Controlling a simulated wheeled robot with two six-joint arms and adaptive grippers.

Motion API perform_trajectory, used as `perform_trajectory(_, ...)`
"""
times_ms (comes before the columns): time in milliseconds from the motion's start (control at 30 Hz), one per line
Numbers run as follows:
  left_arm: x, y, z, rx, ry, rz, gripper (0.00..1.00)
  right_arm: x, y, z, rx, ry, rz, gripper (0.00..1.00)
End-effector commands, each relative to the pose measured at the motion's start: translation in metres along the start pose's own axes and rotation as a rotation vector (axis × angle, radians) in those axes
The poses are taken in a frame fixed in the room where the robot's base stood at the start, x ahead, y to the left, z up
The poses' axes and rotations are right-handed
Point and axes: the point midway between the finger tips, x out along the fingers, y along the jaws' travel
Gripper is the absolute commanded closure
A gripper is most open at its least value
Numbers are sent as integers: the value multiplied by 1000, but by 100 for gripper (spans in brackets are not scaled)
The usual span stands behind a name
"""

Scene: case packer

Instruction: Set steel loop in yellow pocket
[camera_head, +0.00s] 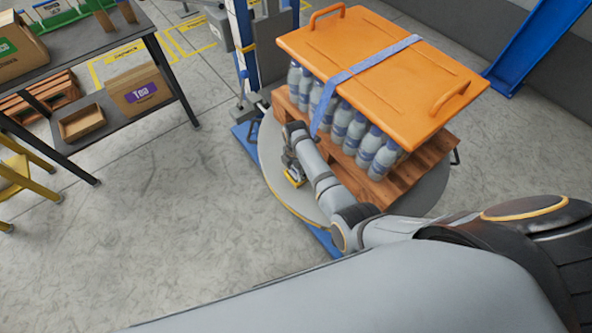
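My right arm reaches in from the lower right. Its gripper (292,172) points down beside the left side of the pallet load, above the edge of the round turntable. The gripper is small and partly hidden by its own wrist, so I cannot tell whether its fingers are open or shut. A small yellow piece (294,180) shows at the gripper; I cannot tell whether it is the yellow pocket. A blue strap (368,64) runs over the orange lid and hangs down the near side close to my wrist. I cannot make out the steel loop. My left gripper is out of view.
An orange lid (400,75) with handles sits on several bottles (357,135) on a wooden pallet (415,170). The grey turntable (275,160) lies beneath. A dark table (75,50) with boxes and a yellow stool (15,175) stand left. The floor between is clear.

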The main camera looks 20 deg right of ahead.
Motion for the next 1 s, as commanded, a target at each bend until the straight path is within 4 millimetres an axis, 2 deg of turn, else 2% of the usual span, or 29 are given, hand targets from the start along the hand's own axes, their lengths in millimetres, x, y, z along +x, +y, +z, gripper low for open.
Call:
perform_trajectory(33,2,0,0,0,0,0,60,7,-6,-2,-1,6,-13,37)
perform_trajectory(100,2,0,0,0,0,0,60,7,-6,-3,-1,6,-14,31)
perform_trajectory(700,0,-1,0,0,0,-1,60,3,-5,-2,-1,5,-13,31)
perform_trajectory(867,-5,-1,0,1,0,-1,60,-12,-4,-2,-1,4,-9,31)
perform_trajectory(1000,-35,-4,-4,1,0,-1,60,-39,-3,-1,-1,4,-10,31)
